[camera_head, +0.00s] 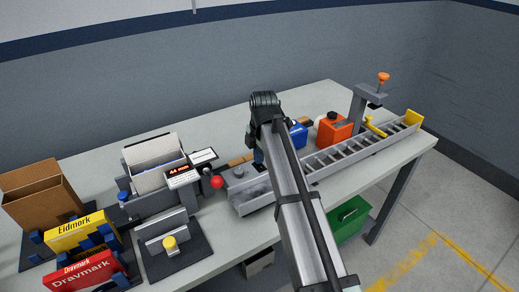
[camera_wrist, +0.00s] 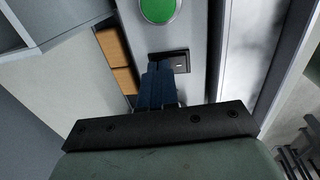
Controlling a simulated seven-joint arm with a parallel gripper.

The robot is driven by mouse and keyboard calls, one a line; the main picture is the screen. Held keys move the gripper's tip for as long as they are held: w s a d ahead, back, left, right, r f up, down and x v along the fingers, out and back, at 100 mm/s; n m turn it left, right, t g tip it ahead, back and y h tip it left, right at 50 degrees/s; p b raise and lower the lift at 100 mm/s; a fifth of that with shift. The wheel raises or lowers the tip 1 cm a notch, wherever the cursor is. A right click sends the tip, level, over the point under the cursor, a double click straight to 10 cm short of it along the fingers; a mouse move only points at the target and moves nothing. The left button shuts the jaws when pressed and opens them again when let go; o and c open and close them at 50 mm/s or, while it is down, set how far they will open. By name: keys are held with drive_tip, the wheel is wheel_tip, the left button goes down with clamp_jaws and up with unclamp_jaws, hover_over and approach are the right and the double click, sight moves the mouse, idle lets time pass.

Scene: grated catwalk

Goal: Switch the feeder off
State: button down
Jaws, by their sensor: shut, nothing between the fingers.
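In the wrist view, my gripper (camera_wrist: 160,68) has its dark blue fingers shut together, with nothing between them. The fingertips are at a dark rocker switch (camera_wrist: 180,62) with a small white mark, set in a grey panel (camera_wrist: 190,20). The fingers cover the switch's left part; I cannot tell whether they touch it. A green round button (camera_wrist: 157,8) is just above the switch, cut by the frame edge. In the head view, the gripper points down behind my arm, beside a grey metal unit (camera_head: 240,177); the switch is hidden there. I cannot tell the switch's position.
Wooden blocks (camera_wrist: 117,60) lie left of the panel. On the table are a machine with a red display (camera_head: 182,176), a red ball knob (camera_head: 217,182), a slatted chute (camera_head: 365,150), an orange container (camera_head: 333,130) and a blue container (camera_head: 298,134). Boxes (camera_head: 75,232) stand at left.

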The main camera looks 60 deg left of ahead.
drive_tip(key=shift+f, duration=0.15)
drive_tip(key=shift+f, duration=0.25)
idle(0.3)
drive_tip(key=shift+d, duration=0.1)
drive_tip(key=shift+d+r, duration=0.1)
drive_tip(key=shift+d, duration=0.6)
drive_tip(key=shift+a+r, duration=0.1)
drive_tip(key=shift+r, duration=0.05)
wheel_tip(320, 180, up, 14)
drive_tip(key=d, duration=0.1)
drive_tip(key=shift+d, duration=0.4)
